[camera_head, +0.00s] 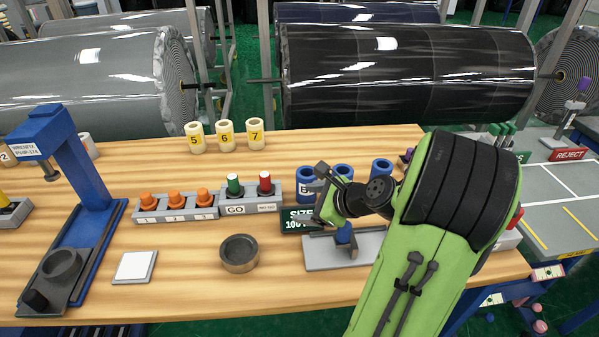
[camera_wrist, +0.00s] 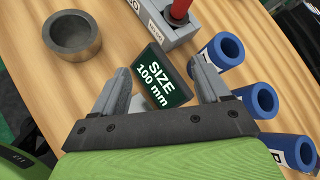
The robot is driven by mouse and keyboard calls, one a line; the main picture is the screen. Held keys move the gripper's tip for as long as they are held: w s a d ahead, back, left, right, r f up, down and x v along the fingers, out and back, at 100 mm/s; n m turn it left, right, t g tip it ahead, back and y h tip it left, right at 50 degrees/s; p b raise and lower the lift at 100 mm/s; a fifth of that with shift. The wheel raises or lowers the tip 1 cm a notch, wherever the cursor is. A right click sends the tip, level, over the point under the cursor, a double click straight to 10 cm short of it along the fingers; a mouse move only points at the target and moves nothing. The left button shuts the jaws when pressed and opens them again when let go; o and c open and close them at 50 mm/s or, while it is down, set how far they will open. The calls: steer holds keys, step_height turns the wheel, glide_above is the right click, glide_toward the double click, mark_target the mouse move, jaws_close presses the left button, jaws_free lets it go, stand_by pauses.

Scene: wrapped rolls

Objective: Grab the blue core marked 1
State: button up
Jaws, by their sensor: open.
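Three blue cores stand in a row behind the SIZE 100 mm sign (camera_head: 297,219): a left one (camera_head: 306,186), a middle one (camera_head: 344,171) and a right one (camera_head: 381,168). The left one has a white label whose mark I cannot read surely. In the wrist view they line the right side: upper (camera_wrist: 224,50), middle (camera_wrist: 260,100) and lower (camera_wrist: 291,150), the last with a partly seen label. I cannot tell which is marked 1. My gripper (camera_wrist: 159,72) is open and empty above the sign, left of the cores. My arm hides part of that area.
A GO / NO GO block (camera_head: 250,200) with green and red plugs stands left of the cores. A brown ring (camera_head: 239,254) and white tile (camera_head: 134,267) lie nearer. Cream cores marked 5, 6, 7 (camera_head: 225,136) stand behind. A blue press stand (camera_head: 75,160) is at left.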

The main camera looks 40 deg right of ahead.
mark_target(306, 174)
steer(key=s+d+r+m+t+h+p, duration=0.1)
steer(key=s+d+r+m+t+h, duration=0.15)
steer(key=d+m, duration=0.6)
steer(key=shift+n+t, duration=0.25)
steer(key=shift+n, duration=0.1)
steer(key=b+x, duration=0.1)
steer(key=x, duration=0.4)
steer(key=b+x, duration=0.1)
steer(key=x, duration=0.4)
steer(key=b+x, duration=0.2)
steer(key=x, duration=0.3)
steer(key=shift+a+f, duration=0.2)
steer(key=shift+f, duration=0.15)
steer(key=shift+r, duration=0.1)
steer(key=shift+c, duration=0.2)
steer(key=c, duration=0.8)
